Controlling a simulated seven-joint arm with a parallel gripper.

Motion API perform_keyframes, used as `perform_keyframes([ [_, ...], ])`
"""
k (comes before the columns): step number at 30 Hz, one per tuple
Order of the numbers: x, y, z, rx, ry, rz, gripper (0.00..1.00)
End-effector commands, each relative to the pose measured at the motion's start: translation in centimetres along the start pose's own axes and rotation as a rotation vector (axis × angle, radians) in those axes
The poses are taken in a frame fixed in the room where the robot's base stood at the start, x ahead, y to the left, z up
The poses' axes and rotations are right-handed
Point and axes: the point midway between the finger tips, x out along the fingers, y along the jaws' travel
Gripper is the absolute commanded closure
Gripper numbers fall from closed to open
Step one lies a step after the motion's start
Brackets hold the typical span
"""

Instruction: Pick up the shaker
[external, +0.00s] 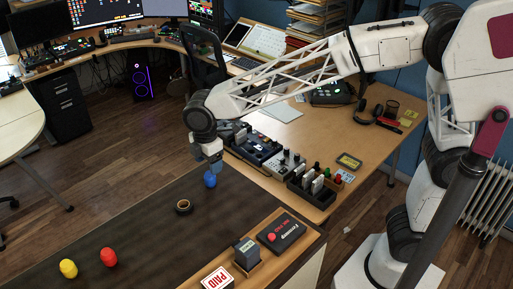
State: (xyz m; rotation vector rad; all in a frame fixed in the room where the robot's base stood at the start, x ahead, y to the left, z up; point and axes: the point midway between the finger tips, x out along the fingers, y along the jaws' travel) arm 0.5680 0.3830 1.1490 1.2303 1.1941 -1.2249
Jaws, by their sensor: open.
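Three small rounded objects on the dark desk mat (150,222) could be the shaker, and I cannot tell which one the task means. A blue one (210,181) is at the mat's far edge. A red one (108,257) and a yellow one (68,268) stand close together at the lower left. My gripper (212,168) is open and points down just above the blue one. Its fingers are small in this view, and I cannot tell whether they touch it or are around it.
A small dark round cup (184,206) stands on the mat near the blue object. Equipment (262,148) fills the desk behind my gripper.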

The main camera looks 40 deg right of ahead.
Motion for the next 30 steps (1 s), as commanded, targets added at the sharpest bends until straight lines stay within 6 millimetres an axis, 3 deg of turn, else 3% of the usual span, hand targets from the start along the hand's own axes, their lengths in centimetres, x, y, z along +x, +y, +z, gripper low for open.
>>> perform_keyframes([
  [6,1.6,0.0,0.0,0.000,-0.001,-0.001,0.29],
  [20,2.2,-0.1,0.0,0.000,-0.001,-0.001,0.29],
  [30,5.7,-0.3,-0.1,0.000,-0.001,-0.002,0.29],
])
